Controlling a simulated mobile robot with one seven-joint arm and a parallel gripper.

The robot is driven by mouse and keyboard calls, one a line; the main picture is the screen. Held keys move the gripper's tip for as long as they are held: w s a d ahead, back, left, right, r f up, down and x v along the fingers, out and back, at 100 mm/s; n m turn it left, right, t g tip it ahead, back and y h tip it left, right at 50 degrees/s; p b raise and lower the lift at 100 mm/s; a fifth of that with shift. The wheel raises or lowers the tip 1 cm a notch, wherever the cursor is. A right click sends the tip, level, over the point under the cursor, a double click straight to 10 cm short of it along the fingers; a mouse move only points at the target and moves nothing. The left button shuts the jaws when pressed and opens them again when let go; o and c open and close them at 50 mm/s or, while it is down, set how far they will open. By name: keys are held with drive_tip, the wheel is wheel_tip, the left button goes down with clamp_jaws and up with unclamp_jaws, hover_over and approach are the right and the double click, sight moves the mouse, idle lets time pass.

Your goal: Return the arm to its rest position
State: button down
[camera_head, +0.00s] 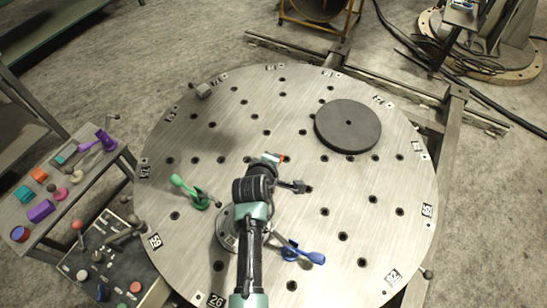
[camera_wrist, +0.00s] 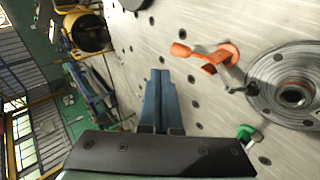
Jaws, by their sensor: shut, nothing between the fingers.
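My gripper (camera_head: 303,187) is over the middle of the round metal table (camera_head: 330,230), at the end of my folded arm. In the wrist view its two bluish fingers (camera_wrist: 160,76) lie together with nothing between them. They appear clear of the plate. My arm crosses the table from the front edge and hides part of the round centre hub (camera_wrist: 268,95). The rest position itself is not marked in either view.
An orange clamp (camera_wrist: 222,56) stands near the hub, with a green clamp (camera_head: 190,192) left of my arm and a blue clamp (camera_head: 305,256) right of it. A dark disc (camera_head: 348,125) lies back right. A side table (camera_head: 60,195) holds several coloured parts.

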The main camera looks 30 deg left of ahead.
drive_tip(key=shift+s+d+r, duration=0.1)
drive_tip(key=shift+s+r, duration=0.2)
drive_tip(key=shift+r, duration=0.15)
drive_tip(key=shift+r, duration=0.1)
drive_tip(key=w+d+r+m+t, duration=0.2)
drive_tip(key=d+r+m+t, duration=0.1)
drive_tip(key=r, duration=1)
drive_tip(key=w+d+r+m+t, duration=0.3)
drive_tip(key=r, duration=1)
drive_tip(key=w+d+r+m+t, duration=0.2)
drive_tip(key=d+r+m+t, duration=0.15)
drive_tip(key=r, duration=0.95)
drive_tip(key=s+d+r+m+t, duration=0.2)
drive_tip(key=s+r, duration=0.4)
drive_tip(key=r, duration=0.3)
drive_tip(key=s+d+r+m+t+h, duration=0.1)
drive_tip(key=s+d+r+m+t, duration=0.2)
drive_tip(key=r, duration=0.6)
drive_tip(key=s+d+r+m+t+h, duration=0.1)
drive_tip(key=s+d+r+m+t, duration=0.2)
drive_tip(key=s+r, duration=0.6)
drive_tip(key=shift+s+d+r+m, duration=0.45)
drive_tip(key=shift+d+m, duration=0.1)
drive_tip(key=shift+d, duration=0.65)
